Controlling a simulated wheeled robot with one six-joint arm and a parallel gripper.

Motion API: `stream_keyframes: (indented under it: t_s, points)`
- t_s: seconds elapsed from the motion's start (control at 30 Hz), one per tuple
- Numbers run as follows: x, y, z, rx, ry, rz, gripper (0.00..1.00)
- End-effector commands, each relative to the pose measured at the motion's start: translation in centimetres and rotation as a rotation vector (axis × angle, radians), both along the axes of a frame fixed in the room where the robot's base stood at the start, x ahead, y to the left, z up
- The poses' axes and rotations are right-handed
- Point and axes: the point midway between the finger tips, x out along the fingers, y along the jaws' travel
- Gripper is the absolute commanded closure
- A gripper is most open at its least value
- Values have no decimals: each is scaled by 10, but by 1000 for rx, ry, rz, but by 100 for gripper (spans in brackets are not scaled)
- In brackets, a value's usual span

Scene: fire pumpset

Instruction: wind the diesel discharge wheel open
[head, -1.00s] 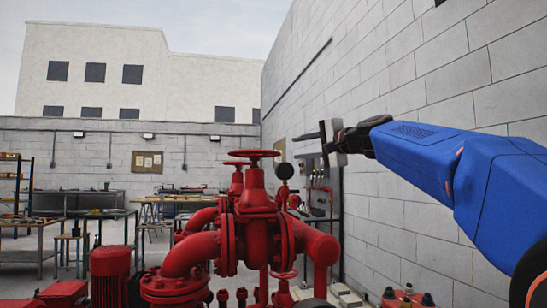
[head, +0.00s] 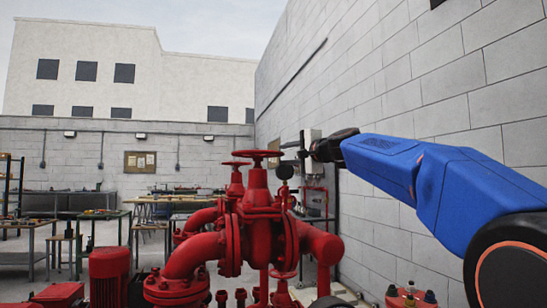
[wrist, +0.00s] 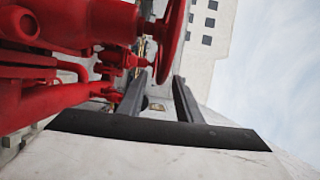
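Two red handwheels top red valves in the head view, the nearer wheel (head: 257,154) on a tall flanged valve (head: 258,195) and the farther wheel (head: 236,163) behind it. I cannot tell from any label which is the diesel discharge wheel. My gripper (head: 294,147) is to the right of the nearer wheel at about its height in the picture, with a gap between them. In the wrist view my gripper (wrist: 159,80) has two grey fingers apart with nothing between them. A red wheel (wrist: 172,42) shows edge-on just beyond the fingertips.
A block wall (head: 400,90) runs along the right side close to my arm. A round gauge (head: 284,171) and a grey wall box (head: 311,137) are behind the valve. Red pipes (head: 190,255) fill the lower middle. Workbenches (head: 100,215) stand at the left.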

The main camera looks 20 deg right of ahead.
Motion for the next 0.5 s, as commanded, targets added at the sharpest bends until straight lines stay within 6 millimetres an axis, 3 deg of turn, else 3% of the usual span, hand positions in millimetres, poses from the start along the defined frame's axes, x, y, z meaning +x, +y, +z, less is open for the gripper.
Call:
stream_keyframes:
  t_s: [0.2,0.5]
  points:
    - [36,14,0,0,1,2,68]
    - [64,25,0,0,0,1,68]
